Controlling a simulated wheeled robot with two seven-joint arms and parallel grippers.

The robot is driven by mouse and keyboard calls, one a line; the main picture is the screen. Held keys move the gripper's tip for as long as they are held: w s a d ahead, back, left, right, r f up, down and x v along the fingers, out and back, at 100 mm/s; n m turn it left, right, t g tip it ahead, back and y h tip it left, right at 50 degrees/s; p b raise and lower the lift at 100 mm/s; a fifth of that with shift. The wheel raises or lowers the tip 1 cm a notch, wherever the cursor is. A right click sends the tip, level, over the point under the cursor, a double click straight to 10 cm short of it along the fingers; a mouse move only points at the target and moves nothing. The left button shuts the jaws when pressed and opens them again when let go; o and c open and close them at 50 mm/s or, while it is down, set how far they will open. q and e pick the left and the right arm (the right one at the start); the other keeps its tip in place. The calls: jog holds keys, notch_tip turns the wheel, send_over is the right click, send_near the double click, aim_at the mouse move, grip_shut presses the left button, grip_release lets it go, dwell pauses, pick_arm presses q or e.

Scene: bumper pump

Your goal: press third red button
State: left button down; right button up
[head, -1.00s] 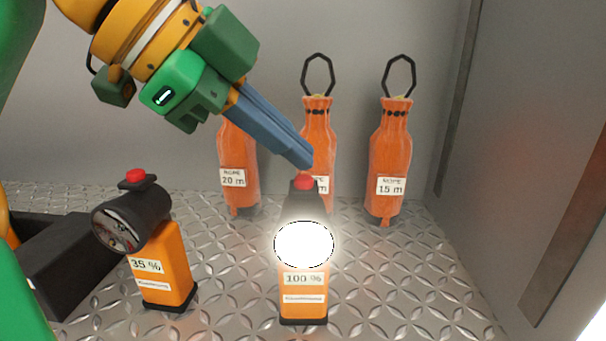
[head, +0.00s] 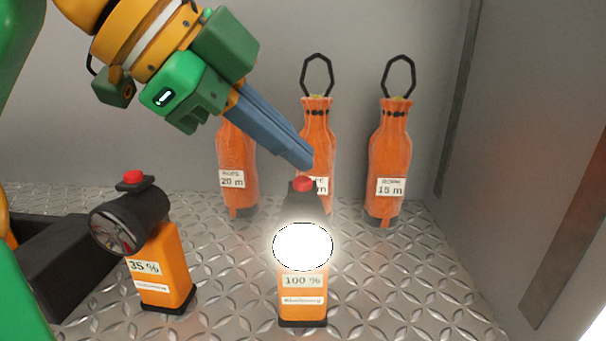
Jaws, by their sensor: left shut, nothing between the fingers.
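A lit orange flashlight (head: 303,283) stands upright on the metal floor, labelled 100 %, its lamp glowing white. Its red button (head: 303,184) is on top. My left gripper (head: 303,163) is shut and empty, its blue-grey fingertips just above this red button; I cannot tell if they touch it. A second orange flashlight (head: 166,268), labelled 35 %, stands at the left with its lamp dark. Its red button (head: 133,177) shows on top. Only two red buttons are in view. My right gripper is not in view.
Several orange rope bags stand along the back wall: a 20 m one (head: 238,150), one partly hidden behind my fingers (head: 317,130) and a 15 m one (head: 389,150). A grey wall closes the right side. The floor right of the lit flashlight is clear.

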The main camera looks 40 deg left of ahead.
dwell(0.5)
pick_arm(q)
jog(key=shift+f, duration=0.4)
jog(key=shift+r+p, duration=0.55)
jog(key=shift+p, duration=0.3)
jog(key=shift+f, duration=0.1)
